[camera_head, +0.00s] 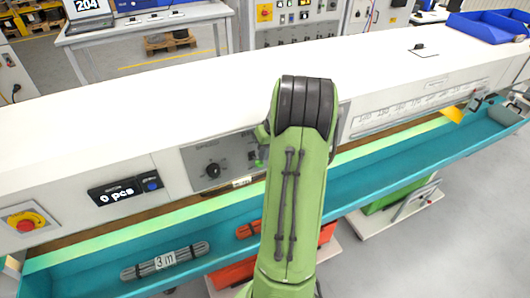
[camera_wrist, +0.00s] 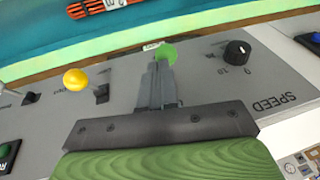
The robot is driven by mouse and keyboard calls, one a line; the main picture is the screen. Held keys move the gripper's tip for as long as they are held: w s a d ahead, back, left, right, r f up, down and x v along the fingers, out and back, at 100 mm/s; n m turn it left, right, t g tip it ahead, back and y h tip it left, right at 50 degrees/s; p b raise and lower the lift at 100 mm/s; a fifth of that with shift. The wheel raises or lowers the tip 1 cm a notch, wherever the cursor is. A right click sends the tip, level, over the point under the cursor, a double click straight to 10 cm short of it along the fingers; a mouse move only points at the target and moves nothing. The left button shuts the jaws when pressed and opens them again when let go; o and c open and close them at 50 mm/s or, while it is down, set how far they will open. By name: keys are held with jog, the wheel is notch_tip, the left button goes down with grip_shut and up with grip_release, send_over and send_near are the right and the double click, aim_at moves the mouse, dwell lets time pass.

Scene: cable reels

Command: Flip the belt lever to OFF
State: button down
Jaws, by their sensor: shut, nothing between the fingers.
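A lever with a green ball knob (camera_wrist: 166,53) stands on the grey control panel (camera_wrist: 215,75). It sits between the speed dial and a yellow-knobbed lever (camera_wrist: 76,79) in the wrist view. My gripper (camera_wrist: 160,68) is shut and empty, its fingertips right at the green knob and overlapping its near side; I cannot tell if they touch. The fingers hide the lever's shaft and base, and its ON/OFF marks are not readable.
A black speed dial (camera_wrist: 237,52) is close to the green knob; it also shows in the head view (camera_head: 212,170). A black toggle switch (camera_wrist: 31,98) is farther left. A red emergency stop (camera_head: 26,222) is at the far left. A teal trough (camera_head: 90,268) runs along the front.

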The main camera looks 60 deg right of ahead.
jog(key=shift+f, duration=0.15)
jog(key=shift+s+a+f+t+b, duration=0.1)
jog(key=shift+s+f+t+b, duration=0.15)
jog(key=shift+b, duration=0.85)
jog(key=t+h+b, duration=0.1)
jog(key=b, duration=0.3)
jog(key=s+f+t+h+b, duration=0.1)
jog(key=t+b, duration=0.1)
jog(key=b, duration=0.2)
jog(key=s+a+f+t+h+b, duration=0.1)
jog(key=b, duration=0.4)
jog(key=shift+a+n+t, duration=0.1)
jog(key=shift+n+t, duration=0.2)
jog(key=shift+t, duration=0.05)
